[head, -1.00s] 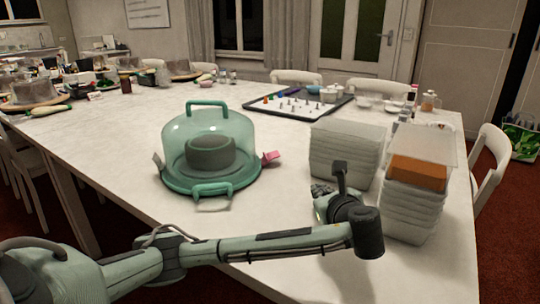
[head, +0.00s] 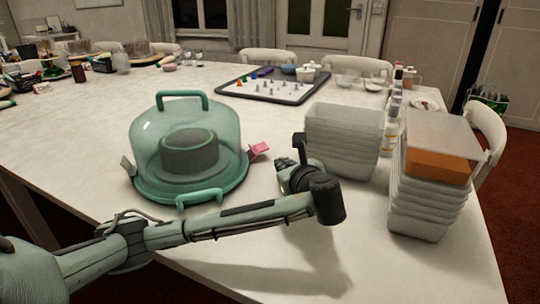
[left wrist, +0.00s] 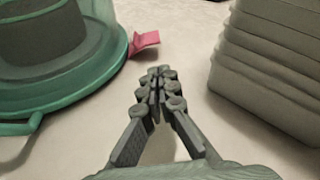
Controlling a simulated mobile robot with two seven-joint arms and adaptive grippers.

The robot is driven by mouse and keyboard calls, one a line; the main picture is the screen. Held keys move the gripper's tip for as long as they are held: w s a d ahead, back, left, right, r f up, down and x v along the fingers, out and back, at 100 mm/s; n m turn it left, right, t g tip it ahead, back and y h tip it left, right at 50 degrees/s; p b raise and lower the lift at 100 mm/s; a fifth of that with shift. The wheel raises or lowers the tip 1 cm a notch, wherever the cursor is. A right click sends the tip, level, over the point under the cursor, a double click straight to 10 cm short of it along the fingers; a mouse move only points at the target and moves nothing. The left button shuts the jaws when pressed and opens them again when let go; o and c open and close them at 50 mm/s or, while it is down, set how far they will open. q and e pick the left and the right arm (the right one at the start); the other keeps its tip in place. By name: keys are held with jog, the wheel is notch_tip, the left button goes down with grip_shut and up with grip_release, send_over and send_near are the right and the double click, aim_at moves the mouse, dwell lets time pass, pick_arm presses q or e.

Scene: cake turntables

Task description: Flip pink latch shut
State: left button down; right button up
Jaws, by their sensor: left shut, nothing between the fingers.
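The cake carrier (head: 190,135) has a clear green dome, a green base and a grey cake inside. The pink latch (head: 259,151) sticks out from the base's right side, tilted up and outward. It also shows in the left wrist view (left wrist: 146,42), at the base rim's right edge. My left gripper (head: 287,163) is to the right of the latch, apart from it. In the left wrist view its fingers (left wrist: 158,78) are together and empty, with the latch just beyond and left of the tips. A grey latch (head: 128,168) hangs out on the base's left side. My right gripper is not seen.
The table front is mostly clear.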

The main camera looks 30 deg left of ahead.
aim_at(272, 164)
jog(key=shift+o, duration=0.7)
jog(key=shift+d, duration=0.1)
pick_arm(q)
jog(key=shift+w+a+f, duration=0.15)
jog(key=shift+w+a, duration=0.15)
jog(key=shift+a, duration=0.05)
jog(key=x, duration=0.9)
jog(key=shift+a, duration=0.1)
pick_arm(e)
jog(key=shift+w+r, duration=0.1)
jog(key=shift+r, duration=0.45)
pick_arm(q)
jog(key=shift+w, duration=0.1)
